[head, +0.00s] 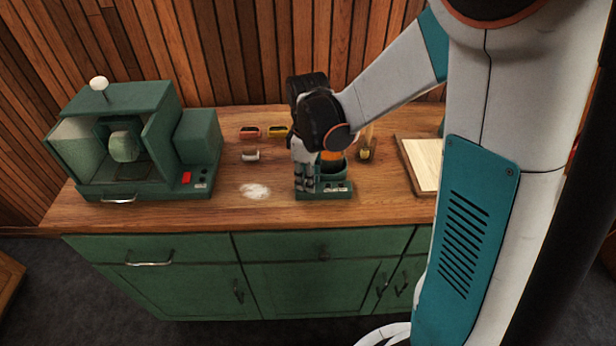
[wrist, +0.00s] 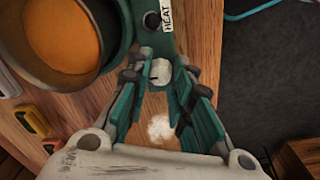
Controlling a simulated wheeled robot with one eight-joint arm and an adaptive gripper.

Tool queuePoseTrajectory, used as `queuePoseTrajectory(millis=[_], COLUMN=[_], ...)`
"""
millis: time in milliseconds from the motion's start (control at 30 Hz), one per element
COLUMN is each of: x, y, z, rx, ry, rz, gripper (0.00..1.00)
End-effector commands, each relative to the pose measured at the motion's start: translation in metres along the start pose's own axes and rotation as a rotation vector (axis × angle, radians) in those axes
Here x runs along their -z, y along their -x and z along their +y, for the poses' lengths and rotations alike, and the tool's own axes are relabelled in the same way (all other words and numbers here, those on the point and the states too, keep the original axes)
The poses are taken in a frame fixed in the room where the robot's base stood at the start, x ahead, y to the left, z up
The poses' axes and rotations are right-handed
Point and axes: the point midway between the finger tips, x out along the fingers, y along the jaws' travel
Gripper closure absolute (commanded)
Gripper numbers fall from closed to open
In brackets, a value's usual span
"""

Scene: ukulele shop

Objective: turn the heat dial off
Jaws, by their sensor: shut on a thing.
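The green heater unit (head: 335,195) stands on the wooden counter, with a round pot of orange contents (head: 330,156) on it. In the wrist view the pot's orange contents (wrist: 55,35) fill the upper left. A white label reading HEAT (wrist: 167,16) is beside a small black knob (wrist: 152,20). The pale round heat dial (wrist: 160,72) sits between the fingertips of my gripper (wrist: 158,78), which is shut on it. In the head view my gripper (head: 303,182) points down at the unit's front left and hides the dial. The dial's setting cannot be read.
A green machine (head: 125,145) with a red switch stands at the left. Small coloured blocks, red (head: 250,132) and yellow (head: 277,131), lie behind. A pale powder patch (head: 254,190) is left of the unit. A light board (head: 423,165) lies at the right.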

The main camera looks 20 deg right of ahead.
Motion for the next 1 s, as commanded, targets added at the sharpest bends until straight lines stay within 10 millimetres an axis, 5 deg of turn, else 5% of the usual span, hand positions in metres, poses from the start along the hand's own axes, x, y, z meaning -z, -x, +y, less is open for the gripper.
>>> queuePoseTrajectory(millis=[100, 133, 200, 633, 1000], x=[0.000, 0.000, 0.000, 0.000, 0.000], y=[0.000, 0.000, 0.000, 0.005, 0.055], z=[0.000, 0.000, 0.000, 0.000, -0.001], rx=[0.000, 0.000, 0.000, 0.000, 0.000], ry=[0.000, 0.000, 0.000, -0.001, -0.001], rz=[0.000, 0.000, 0.000, 0.000, 0.000], gripper=[1.00, 0.75, 0.59, 0.58, 0.58])
